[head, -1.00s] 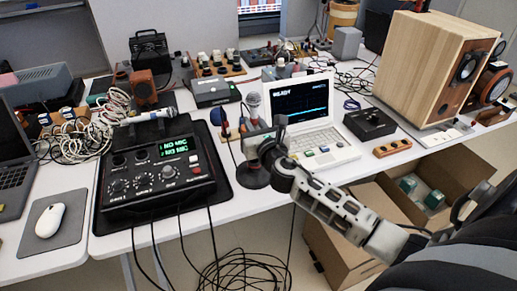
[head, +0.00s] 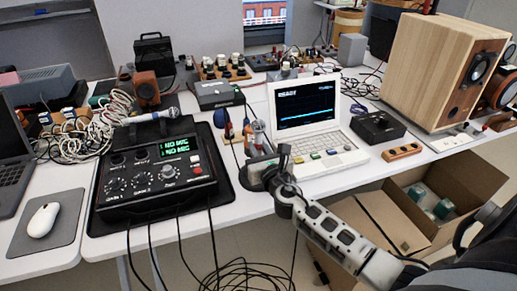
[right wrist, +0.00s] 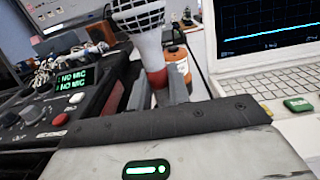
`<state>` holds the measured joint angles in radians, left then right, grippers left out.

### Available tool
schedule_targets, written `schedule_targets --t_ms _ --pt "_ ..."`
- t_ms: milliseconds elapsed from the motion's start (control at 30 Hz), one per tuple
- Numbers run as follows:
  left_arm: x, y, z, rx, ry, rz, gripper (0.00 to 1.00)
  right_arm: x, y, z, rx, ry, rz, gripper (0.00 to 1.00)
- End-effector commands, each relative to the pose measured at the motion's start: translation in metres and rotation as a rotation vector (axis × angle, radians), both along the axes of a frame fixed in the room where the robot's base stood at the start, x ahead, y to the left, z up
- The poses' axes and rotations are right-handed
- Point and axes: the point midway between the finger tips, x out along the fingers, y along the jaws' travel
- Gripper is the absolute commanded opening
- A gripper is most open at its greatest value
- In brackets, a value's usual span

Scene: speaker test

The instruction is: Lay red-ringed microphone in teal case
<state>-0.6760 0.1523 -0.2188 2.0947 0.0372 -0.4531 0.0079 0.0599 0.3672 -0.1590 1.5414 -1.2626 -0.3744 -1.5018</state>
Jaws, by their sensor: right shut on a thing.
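The red-ringed microphone (right wrist: 155,78) stands in the right wrist view, with a mesh head, a pale body and a red ring. My right gripper (right wrist: 156,92) is shut on it at about the ring, one dark finger on each side. In the head view my right gripper (head: 268,165) is over a round dark base (head: 253,178) between the mixer and the laptop; the microphone is small and partly hidden there. I cannot make out whether the microphone still touches the base. I cannot surely pick out a teal case. My left gripper is not in view.
A black mixer (head: 160,190) reading "NO MIC" is on the left, with a blue-ringed microphone (head: 150,117) lying behind its panel. A white laptop (head: 315,125) is close on the right. A cardboard box (head: 400,240) with teal-green pieces (head: 433,203) stands below the table edge.

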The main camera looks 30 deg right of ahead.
Motion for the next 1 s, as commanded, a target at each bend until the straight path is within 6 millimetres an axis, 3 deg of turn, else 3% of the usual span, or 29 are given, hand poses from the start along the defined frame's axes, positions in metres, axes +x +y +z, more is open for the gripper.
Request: schedule_targets --t_ms 33,100,433,533,667,1000 --pt "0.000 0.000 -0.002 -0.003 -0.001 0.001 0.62 0.000 0.000 -0.002 -0.001 0.000 0.000 0.21" --pt "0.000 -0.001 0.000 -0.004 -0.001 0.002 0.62 0.000 0.000 -0.001 -0.001 0.000 0.000 0.40" --pt "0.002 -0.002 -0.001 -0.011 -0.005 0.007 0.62 0.000 0.000 -0.002 0.000 0.000 0.000 0.40" --pt "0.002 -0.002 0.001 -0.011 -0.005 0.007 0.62 -0.009 0.002 -0.002 -0.002 0.001 0.001 0.40" --pt "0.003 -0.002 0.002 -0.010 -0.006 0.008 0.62 -0.032 0.009 -0.002 -0.001 0.003 0.003 0.40" --pt "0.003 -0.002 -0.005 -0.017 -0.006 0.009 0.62 -0.112 0.029 -0.003 0.002 0.004 0.001 0.40"
